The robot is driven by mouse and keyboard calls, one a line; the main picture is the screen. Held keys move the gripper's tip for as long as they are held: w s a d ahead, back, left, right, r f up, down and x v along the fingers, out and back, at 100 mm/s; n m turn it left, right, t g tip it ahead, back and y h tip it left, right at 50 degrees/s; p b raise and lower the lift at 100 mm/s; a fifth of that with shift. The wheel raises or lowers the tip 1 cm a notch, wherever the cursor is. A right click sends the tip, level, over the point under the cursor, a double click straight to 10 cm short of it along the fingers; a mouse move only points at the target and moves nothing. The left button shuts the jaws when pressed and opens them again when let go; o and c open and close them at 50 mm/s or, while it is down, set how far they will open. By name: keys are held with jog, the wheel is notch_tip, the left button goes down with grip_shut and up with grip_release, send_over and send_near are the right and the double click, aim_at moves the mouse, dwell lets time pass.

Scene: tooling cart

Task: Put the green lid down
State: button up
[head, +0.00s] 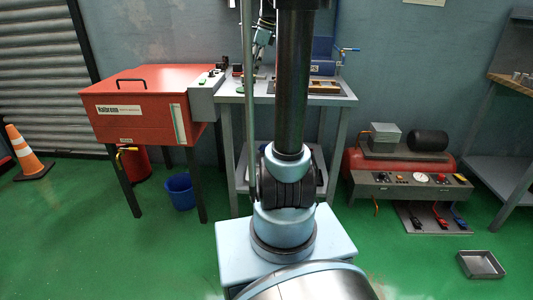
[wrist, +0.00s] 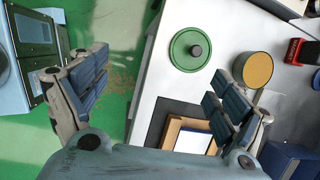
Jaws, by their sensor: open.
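The green lid (wrist: 190,50), a round disc with a dark knob in its middle, lies flat on the light grey cart top (wrist: 222,18) in the wrist view. My gripper (wrist: 160,66) is open, with its two blue-padded fingers spread wide and nothing between them. The lid is beyond the fingertips, nearer the right finger, and appears apart from both.
A round container with a tan top (wrist: 257,70) stands right of the lid. A wooden-framed tray (wrist: 173,134) lies nearer, and a red and black item (wrist: 296,50) is at right. Green floor shows left of the cart edge. A red cabinet (head: 150,95) stands left of the cart.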

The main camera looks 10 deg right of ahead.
jog(key=s+a+f+n+h, duration=0.1)
jog(key=s+f+n, duration=0.6)
jog(key=s, duration=0.5)
jog(key=s+f+n+h, duration=0.1)
jog(key=s+f+n, duration=0.6)
jog(key=s, duration=0.5)
jog(key=s+a+f+n+h, duration=0.1)
jog(key=s+f+n, duration=0.6)
jog(key=s+f, duration=0.2)
jog(key=s, duration=0.2)
jog(key=shift+s+a+f, duration=0.2)
jog(key=shift+s+a, duration=0.15)
jog(key=shift+s, duration=0.05)
